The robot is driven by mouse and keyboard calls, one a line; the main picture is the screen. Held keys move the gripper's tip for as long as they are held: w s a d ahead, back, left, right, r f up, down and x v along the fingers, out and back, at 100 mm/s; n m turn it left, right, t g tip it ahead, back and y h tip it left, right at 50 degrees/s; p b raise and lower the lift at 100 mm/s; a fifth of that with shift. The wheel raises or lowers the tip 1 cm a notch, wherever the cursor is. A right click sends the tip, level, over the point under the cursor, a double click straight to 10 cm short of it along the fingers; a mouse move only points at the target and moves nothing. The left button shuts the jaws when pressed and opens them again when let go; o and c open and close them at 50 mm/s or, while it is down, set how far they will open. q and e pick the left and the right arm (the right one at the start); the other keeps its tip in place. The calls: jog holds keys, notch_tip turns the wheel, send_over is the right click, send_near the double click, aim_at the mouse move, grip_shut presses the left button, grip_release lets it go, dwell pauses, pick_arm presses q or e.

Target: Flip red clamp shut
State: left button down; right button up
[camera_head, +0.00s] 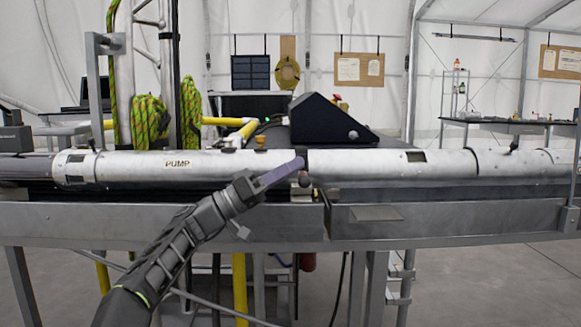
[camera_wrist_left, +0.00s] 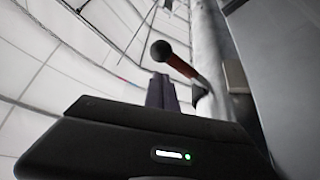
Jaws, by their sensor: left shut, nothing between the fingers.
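The red clamp's handle (camera_wrist_left: 181,65) shows in the left wrist view as a short red lever with a black ball at its end. Its dark lower part reaches toward the grey tube. In the head view a dark ball (camera_head: 305,181) sits just below my left fingertips, at a joint in the long tube; the red part cannot be made out there. My left gripper (camera_head: 299,164) is shut and empty, its purple fingers together in front of the tube. They also show in the left wrist view (camera_wrist_left: 161,92), close beside the lever; contact cannot be told. My right gripper is out of view.
The long white tube marked PUMP (camera_head: 215,165) lies along a grey metal bench (camera_head: 250,222). A black wedge-shaped box (camera_head: 325,120) stands behind it. Green rope coils (camera_head: 150,120) hang on a frame at the left. The space in front of the bench's right half looks clear.

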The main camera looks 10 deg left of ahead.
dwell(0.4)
pick_arm(q)
jog(key=b+v, duration=0.1)
jog(key=v, duration=0.6)
jog(key=shift+s+a+f, duration=0.15)
jog(key=shift+s+a, duration=0.05)
jog(key=shift+a, duration=0.1)
